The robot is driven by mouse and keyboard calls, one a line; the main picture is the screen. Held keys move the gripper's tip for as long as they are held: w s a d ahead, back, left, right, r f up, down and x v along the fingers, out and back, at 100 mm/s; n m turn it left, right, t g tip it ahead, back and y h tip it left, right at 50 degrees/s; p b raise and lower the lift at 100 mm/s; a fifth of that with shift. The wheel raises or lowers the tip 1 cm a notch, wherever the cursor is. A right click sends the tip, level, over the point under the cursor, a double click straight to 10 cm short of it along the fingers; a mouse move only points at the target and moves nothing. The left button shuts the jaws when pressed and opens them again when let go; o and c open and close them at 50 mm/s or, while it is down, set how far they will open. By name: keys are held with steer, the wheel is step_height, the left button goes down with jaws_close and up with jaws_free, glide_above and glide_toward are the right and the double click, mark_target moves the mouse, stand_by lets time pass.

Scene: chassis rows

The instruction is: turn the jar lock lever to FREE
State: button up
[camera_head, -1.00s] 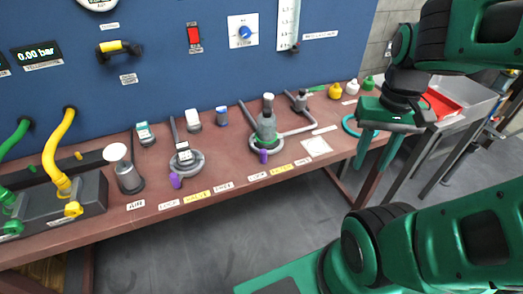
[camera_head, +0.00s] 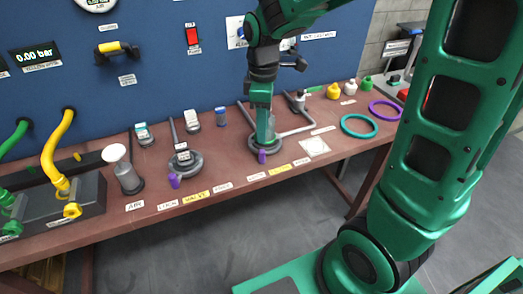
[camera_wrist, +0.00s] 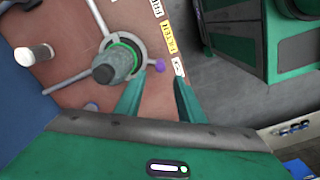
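The jar lock lever shows as a purple knob (camera_head: 262,156) at the front of a round grey base, and also in the wrist view (camera_wrist: 160,65). It sits beside the left white label (camera_head: 256,177) of its row of three, away from the right white label (camera_head: 302,162). The grey jar (camera_wrist: 113,64) with a green ring stands on the base; in the head view my arm mostly hides it. My gripper (camera_head: 265,138) is over the jar station. In the wrist view its two fingers (camera_wrist: 155,90) are apart and empty, with the knob beyond their tips, not touching visibly.
A similar station with a purple knob (camera_head: 174,180) stands to the left. A grey pipe (camera_head: 297,131) and a valve (camera_head: 299,101) stand right of the jar. Teal (camera_head: 359,134) and purple (camera_head: 385,101) rings lie farther right.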

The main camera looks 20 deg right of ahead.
mark_target(263, 150)
step_height(263, 150, down, 9)
steer(key=shift+f, duration=0.15)
stand_by(0.4)
jaws_close()
